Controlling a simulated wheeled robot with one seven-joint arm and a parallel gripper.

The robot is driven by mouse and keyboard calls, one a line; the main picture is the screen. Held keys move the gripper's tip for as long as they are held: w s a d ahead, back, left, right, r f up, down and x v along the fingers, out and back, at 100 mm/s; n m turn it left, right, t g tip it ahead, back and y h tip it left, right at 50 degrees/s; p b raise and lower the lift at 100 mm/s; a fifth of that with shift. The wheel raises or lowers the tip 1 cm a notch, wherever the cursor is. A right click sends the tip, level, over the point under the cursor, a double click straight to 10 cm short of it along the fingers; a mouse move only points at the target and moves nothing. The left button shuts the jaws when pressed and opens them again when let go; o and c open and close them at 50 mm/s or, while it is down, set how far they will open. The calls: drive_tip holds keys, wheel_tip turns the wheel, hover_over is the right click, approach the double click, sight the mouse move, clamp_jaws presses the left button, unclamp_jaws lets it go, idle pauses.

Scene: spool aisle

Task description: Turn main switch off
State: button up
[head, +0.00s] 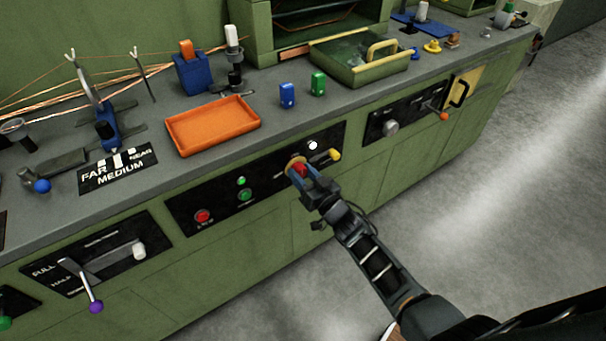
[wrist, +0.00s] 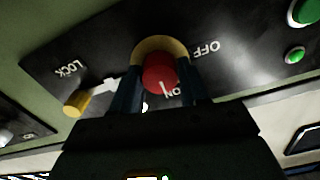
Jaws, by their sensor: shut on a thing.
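The main switch is a red rotary knob (head: 299,171) with a yellow collar on the black front panel. In the wrist view the red knob (wrist: 158,70) sits between my two blue fingers, and its white pointer line points at the ON label (wrist: 174,93). The OFF label (wrist: 205,48) is to the upper right of the knob there. My gripper (head: 303,175) is shut on the knob, and it also shows in the wrist view (wrist: 160,84) with a finger on each side. The fingers partly hide the panel around the knob.
A yellow LOCK knob (wrist: 76,103) is beside the switch; a lit white lamp (head: 312,145) is above it. A green button (head: 244,195) and a red button (head: 203,216) are to the left. An orange tray (head: 212,124) stands on the bench above. The floor in front is clear.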

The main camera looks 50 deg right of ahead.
drive_tip(key=c, duration=0.4)
drive_tip(key=shift+n, duration=0.3)
drive_tip(key=n+b, duration=0.1)
drive_tip(key=n, duration=0.1)
drive_tip(key=shift+f+n, duration=0.1)
drive_tip(key=shift+n, duration=0.3)
drive_tip(key=n+b, duration=0.2)
drive_tip(key=n, duration=0.2)
drive_tip(key=shift+n, duration=0.3)
drive_tip(key=n+b, duration=0.2)
drive_tip(key=n, duration=0.3)
drive_tip(key=shift+b, duration=0.35)
drive_tip(key=n+b, duration=0.1)
drive_tip(key=n, duration=0.3)
drive_tip(key=shift+n, duration=0.3)
drive_tip(key=shift+n+b, duration=0.3)
